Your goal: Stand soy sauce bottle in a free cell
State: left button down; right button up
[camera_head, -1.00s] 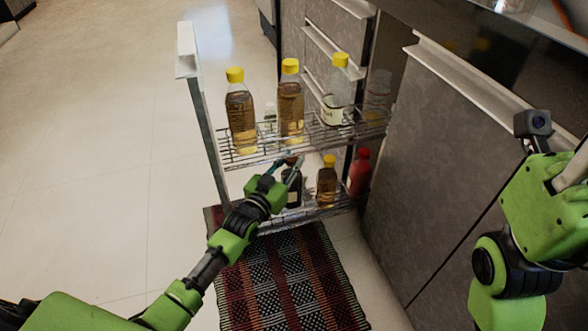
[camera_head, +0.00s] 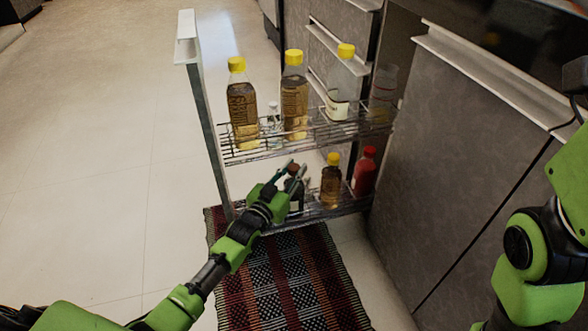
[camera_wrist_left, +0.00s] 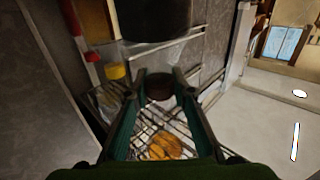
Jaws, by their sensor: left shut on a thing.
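The soy sauce bottle (camera_head: 295,197) is dark and upright at the left part of the lower wire shelf (camera_head: 325,212), partly hidden by my left gripper (camera_head: 294,172). I cannot tell whether its base touches the shelf. My left gripper is shut on its top end. The left wrist view appears upside down: the dark bottle body (camera_wrist_left: 153,18) is at the top, and the dark cap (camera_wrist_left: 159,86) lies between the fingers (camera_wrist_left: 158,100). To its right in the head view stand a yellow-capped brown bottle (camera_head: 330,185) and a red bottle (camera_head: 364,175).
The upper wire shelf (camera_head: 262,150) holds yellow-capped bottles (camera_head: 242,110) close above my left gripper. The pull-out's front panel (camera_head: 187,50) is at the left. A patterned rug (camera_head: 290,280) lies below. Grey cabinet doors (camera_head: 450,150) stand right. Open floor (camera_head: 100,150) lies left.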

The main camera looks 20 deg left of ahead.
pick_arm(q)
jog(key=shift+r, duration=0.2)
jog(key=c, duration=1.7)
grip_release()
jog(key=shift+f, duration=0.3)
jog(key=s, duration=0.4)
jog(key=s+a, duration=0.1)
jog(key=s, duration=0.3)
jog(key=s+a, duration=0.1)
jog(key=s, duration=0.2)
jog(key=shift+s+a+r, duration=0.15)
jog(key=shift+s+r, duration=0.05)
jog(key=shift+s, duration=0.2)
